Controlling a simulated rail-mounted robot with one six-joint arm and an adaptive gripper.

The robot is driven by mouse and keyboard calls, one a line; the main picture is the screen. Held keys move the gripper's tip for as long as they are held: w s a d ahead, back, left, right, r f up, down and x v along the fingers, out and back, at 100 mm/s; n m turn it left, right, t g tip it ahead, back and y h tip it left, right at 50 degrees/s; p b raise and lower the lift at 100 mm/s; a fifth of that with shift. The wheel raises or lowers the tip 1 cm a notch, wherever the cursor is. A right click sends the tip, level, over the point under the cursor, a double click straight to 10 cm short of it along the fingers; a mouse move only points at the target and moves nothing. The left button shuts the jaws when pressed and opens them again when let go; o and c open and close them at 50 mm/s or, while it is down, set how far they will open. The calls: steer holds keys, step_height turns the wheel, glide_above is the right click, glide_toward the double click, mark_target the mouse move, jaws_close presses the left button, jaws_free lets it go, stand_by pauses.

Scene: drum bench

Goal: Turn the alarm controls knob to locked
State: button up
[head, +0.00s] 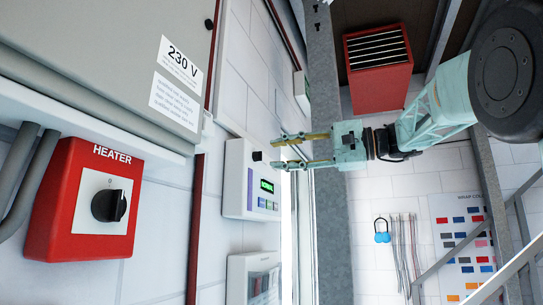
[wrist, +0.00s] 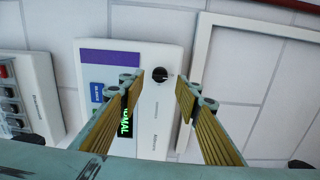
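The alarm controls panel (head: 236,190) is a white box on the tiled wall with a purple strip and a green lit display that seems to read NORMAL. Its small black knob (head: 257,156) sticks out near the panel's top in the head view. In the wrist view the round knob (wrist: 160,74) has a light mark on it; its position label is too small to read. My gripper (head: 274,153) is open and empty, pointing at the knob. In the wrist view the knob appears between the two fingertips (wrist: 161,78), with a gap on each side.
A red heater box (head: 60,225) with a large black knob (head: 109,205) is on the left, below a grey 230 V cabinet (head: 110,60). Another white box (head: 240,280) is below the panel. A grey post (head: 330,220) stands behind my gripper.

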steer(key=v, duration=0.6)
steer(key=shift+d, duration=0.25)
steer(key=shift+s, duration=0.1)
steer(key=shift+f, duration=0.1)
stand_by(0.4)
steer(key=s+a+f+h+b, duration=0.1)
steer(key=s+f+h, duration=0.2)
steer(key=s+f, duration=0.55)
steer(key=s+a+f+g+h, duration=0.1)
steer(key=s+f+h, duration=0.3)
steer(key=f, duration=0.8)
steer(key=s+a+f+h+b, duration=0.1)
steer(key=s+f+h, duration=0.1)
steer(key=s+f, duration=0.7)
steer(key=s+d+f+n+h, duration=0.1)
steer(key=s+d+f+h, duration=0.1)
steer(key=s+d+f, duration=0.3)
steer(key=s+d+f+n+h+b, duration=0.1)
steer(key=s+d+f, duration=0.4)
steer(key=s+f, duration=0.8)
steer(key=s+d+f+n+g+h+b, duration=0.1)
steer(key=s+d+f+n+h, duration=0.1)
steer(key=s+d+f+h, duration=0.3)
steer(key=s+f, duration=0.4)
steer(key=f, duration=0.6)
steer(key=shift+f+n, duration=0.2)
steer(key=shift+n, duration=0.1)
